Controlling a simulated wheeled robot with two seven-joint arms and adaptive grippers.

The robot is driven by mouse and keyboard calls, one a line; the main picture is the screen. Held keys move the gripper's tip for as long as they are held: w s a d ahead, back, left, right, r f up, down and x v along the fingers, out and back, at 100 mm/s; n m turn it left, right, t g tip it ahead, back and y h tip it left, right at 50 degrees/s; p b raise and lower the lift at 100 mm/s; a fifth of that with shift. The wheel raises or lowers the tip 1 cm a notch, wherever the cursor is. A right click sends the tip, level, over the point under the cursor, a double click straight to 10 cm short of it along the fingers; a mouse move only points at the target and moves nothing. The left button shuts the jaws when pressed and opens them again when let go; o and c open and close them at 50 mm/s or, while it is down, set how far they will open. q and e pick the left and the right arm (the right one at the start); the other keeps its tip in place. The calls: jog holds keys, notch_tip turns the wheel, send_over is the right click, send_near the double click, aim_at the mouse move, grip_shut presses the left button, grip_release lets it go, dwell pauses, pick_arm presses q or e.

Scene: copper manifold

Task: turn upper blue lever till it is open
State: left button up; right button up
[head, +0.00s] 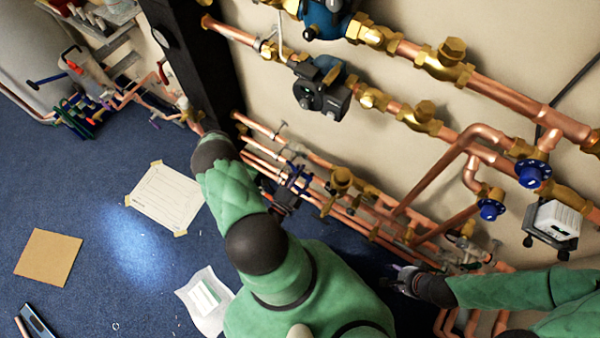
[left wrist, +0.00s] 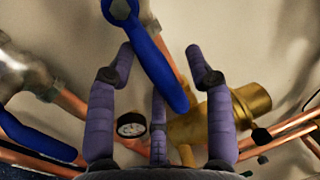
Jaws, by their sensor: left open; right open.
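In the left wrist view, a blue lever (left wrist: 160,62) runs from a round hub at the top down and right, between the fingers of my left gripper (left wrist: 160,52). The fingers are open around it; I cannot tell whether they touch it. A second blue lever (left wrist: 38,137) lies at lower left, beside a grey valve. In the head view, small blue parts (head: 298,176) show by the lower pipes; I cannot tell which lever they are. My right gripper (head: 408,281) is open at the lower pipes.
A brass fitting (left wrist: 222,114) is right of the lever, and a round gauge (left wrist: 131,125) is at lower left. Copper pipes (head: 505,92) with blue dials (head: 532,173) cross the wall. A black post (head: 190,60) stands left. The blue floor holds a paper sheet (head: 166,197) and cardboard (head: 48,257).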

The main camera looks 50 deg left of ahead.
pick_arm(q)
jog(key=v, duration=1.2)
dwell(0.6)
